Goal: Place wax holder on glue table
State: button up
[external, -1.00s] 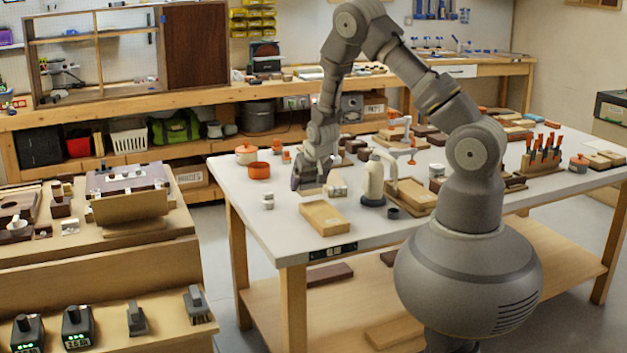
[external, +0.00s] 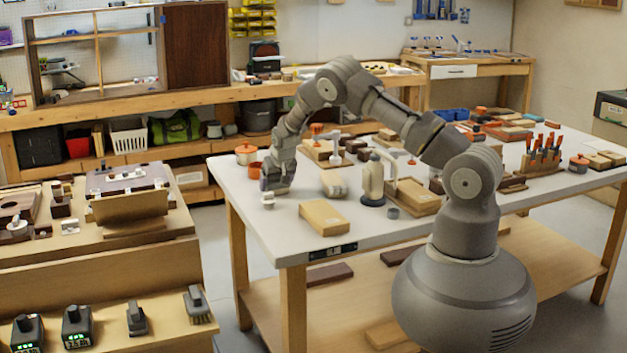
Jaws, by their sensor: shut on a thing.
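My gripper (external: 269,190) points down near the left edge of the white-topped table (external: 285,232). It is shut on a small pale jar (external: 268,199), which seems to be the wax holder. The jar stands upright on the tabletop or very close to it; the contact is too small to tell. The fingers hide its upper part. No label shows which table is the glue table; the white-topped one carries a cream bottle-shaped thing (external: 373,182) with a dark base.
An orange cup (external: 254,170) and an orange-lidded pot (external: 246,153) stand close behind my gripper. A wooden block (external: 327,217) and a pale roll (external: 334,185) lie to its right. A wooden bench (external: 150,240) stands left across a floor gap.

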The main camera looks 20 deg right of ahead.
jog(key=o, duration=1)
jog(key=shift+o, duration=0.2)
